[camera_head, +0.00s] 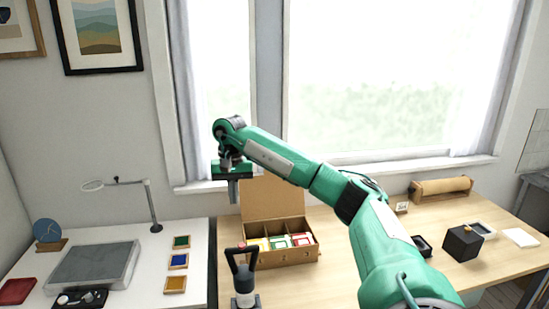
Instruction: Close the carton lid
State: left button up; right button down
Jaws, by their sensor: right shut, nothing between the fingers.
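The carton (297,257) is a brown box on the wooden table, with several red, green, white and yellow packets inside. Its lid (280,203) stands open and roughly upright at the back edge. My right gripper (233,198) points down with its fingers shut and empty, at the upper left of the lid in the picture. Its fingers overlap the lid's left edge in the view; I cannot tell whether they touch it. My right arm crosses in front of the lid's upper right part. My left gripper is not in view.
A dark upright tool with a looped handle (243,285) stands in front of the carton's left side. A black box (462,244) and a brown roll (441,187) are on the right. A white table (140,292) on the left holds a grey slab and colour tiles.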

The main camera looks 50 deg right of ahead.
aim_at(266, 197)
jog(key=i+l, duration=0.15)
jog(key=l, duration=0.25)
jog(key=i+l, duration=0.1)
jog(key=l, duration=0.25)
jog(key=i+l, duration=0.15)
jog(key=l, duration=0.25)
jog(key=i+l, duration=0.1)
jog(key=l, duration=0.3)
jog(key=i+l, duration=0.15)
jog(key=l, duration=0.2)
